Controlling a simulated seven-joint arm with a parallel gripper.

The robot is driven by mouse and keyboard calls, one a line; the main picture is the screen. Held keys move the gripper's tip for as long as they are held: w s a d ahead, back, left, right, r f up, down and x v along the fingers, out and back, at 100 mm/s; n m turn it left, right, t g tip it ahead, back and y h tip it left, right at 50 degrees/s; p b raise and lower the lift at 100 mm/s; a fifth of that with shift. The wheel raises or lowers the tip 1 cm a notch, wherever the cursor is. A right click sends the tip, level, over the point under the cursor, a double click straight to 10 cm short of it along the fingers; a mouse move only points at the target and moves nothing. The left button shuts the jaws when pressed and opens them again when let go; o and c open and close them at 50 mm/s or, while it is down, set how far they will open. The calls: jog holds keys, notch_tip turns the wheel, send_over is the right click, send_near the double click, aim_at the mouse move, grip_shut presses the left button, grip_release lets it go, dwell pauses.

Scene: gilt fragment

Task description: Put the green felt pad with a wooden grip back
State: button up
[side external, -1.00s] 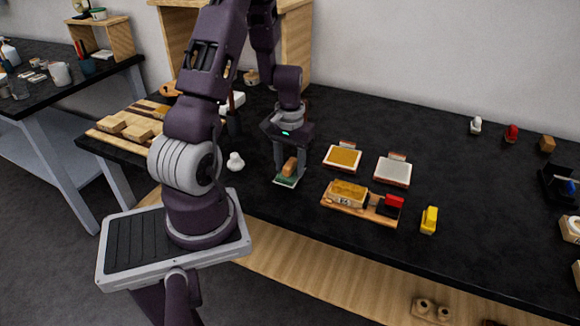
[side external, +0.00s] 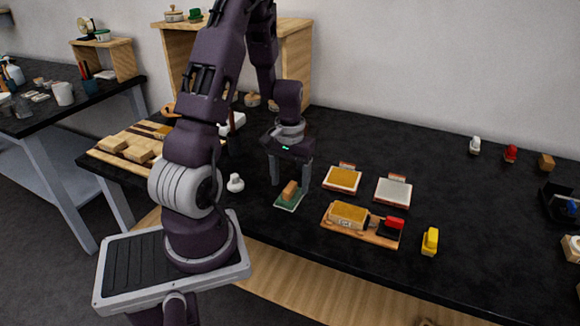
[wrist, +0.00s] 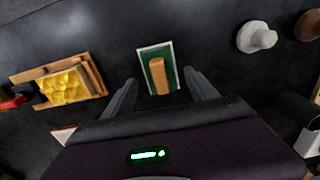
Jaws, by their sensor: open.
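The green felt pad with a wooden grip (side external: 289,192) lies flat on a pale-edged plate on the black table. It also shows in the wrist view (wrist: 157,75), its wooden grip upright along the middle. My gripper (side external: 290,185) is open and empty, its fingers pointing down just behind the pad. In the wrist view the two fingertips of my gripper (wrist: 157,82) stand apart on either side of the pad's near end, with the grip not held between them.
Right of the pad are an ochre tile (side external: 342,179), a white tile (side external: 393,190), a wooden tray (side external: 363,232) with a gold block, and a yellow object (side external: 430,241). A white knob (side external: 235,183) stands left. The table's right middle is clear.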

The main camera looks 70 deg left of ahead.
aim_at(290, 186)
notch_tip(290, 186, up, 9)
jog(key=d+r+m+t, duration=0.2)
jog(key=d+r+m, duration=0.1)
jog(key=d+r, duration=0.7)
jog(key=s+d+r+m+t, duration=0.1)
jog(key=s+d+r+m, duration=0.1)
jog(key=d, duration=0.5)
jog(key=s+d+r+m+t, duration=0.2)
jog(key=s+d+m, duration=0.2)
jog(key=s+d, duration=0.2)
jog(key=shift+s+d+r+t, duration=0.15)
jog(key=shift+s+d+t, duration=0.2)
jog(key=shift+s, duration=0.25)
